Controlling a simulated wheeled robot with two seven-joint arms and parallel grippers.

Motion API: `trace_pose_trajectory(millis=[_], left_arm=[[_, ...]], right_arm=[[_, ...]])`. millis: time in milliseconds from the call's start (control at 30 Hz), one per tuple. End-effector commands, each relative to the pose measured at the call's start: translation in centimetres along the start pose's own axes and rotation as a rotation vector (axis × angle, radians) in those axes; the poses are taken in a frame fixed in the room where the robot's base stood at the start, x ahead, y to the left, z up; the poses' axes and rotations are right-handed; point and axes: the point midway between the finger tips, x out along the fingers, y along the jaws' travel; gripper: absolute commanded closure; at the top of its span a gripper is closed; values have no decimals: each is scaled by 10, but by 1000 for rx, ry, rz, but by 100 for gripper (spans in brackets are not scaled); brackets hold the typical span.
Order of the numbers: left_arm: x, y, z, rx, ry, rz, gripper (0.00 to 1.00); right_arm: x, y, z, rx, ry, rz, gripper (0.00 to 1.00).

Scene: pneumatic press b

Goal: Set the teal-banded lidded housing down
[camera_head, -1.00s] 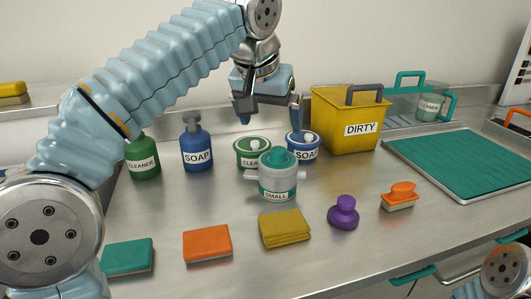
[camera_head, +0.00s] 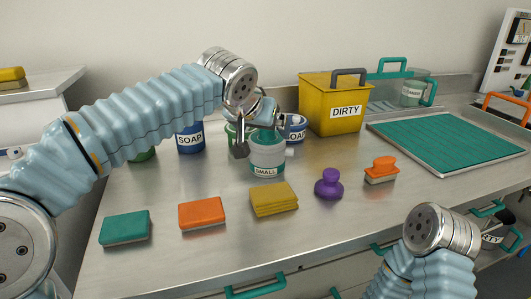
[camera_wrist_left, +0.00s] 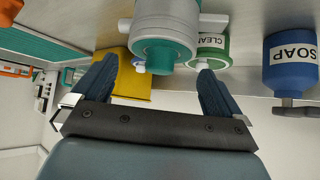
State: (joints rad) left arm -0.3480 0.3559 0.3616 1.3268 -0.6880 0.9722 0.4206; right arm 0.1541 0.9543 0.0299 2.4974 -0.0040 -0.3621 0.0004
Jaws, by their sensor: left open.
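The teal-banded lidded housing (camera_head: 267,160), white with a "SMALL" label and side stubs, stands upright on the metal bench. In the left wrist view the housing (camera_wrist_left: 168,20) shows its teal lid and knob towards me. My left gripper (camera_head: 262,138) is over the top of the housing, partly hiding its lid in the head view. In the left wrist view the left gripper (camera_wrist_left: 158,78) is open, its two dark fingers apart on either side of the lid knob. My right gripper is not seen; only my right arm shows at the lower right.
Blue soap bottle (camera_head: 190,137) and tubs stand close behind the housing. A yellow dirty bin (camera_head: 330,105) is at the back. Yellow cloth (camera_head: 273,198), orange sponge (camera_head: 202,213), teal sponge (camera_head: 125,229), purple knob (camera_head: 329,184) and orange brush (camera_head: 381,170) lie in front. A teal mat (camera_head: 445,144) is right.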

Motion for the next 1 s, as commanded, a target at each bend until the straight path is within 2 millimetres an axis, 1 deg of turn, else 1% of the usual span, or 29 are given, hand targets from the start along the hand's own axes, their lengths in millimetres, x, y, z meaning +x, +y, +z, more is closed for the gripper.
trace_pose_trajectory(millis=[133,300,400,633,667,1000], left_arm=[[14,-1,-2,-1,-4,0,0],[42,-2,-5,0,-4,1,0],[52,-2,-5,-1,-2,-1,0],[54,-2,-5,-1,-1,0,0],[54,-2,-5,-1,-1,0,2],[54,-2,-5,0,-2,0,54]], right_arm=[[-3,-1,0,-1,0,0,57],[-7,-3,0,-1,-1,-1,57],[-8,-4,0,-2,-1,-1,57],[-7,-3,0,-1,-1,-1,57],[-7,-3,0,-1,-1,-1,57],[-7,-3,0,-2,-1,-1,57]])
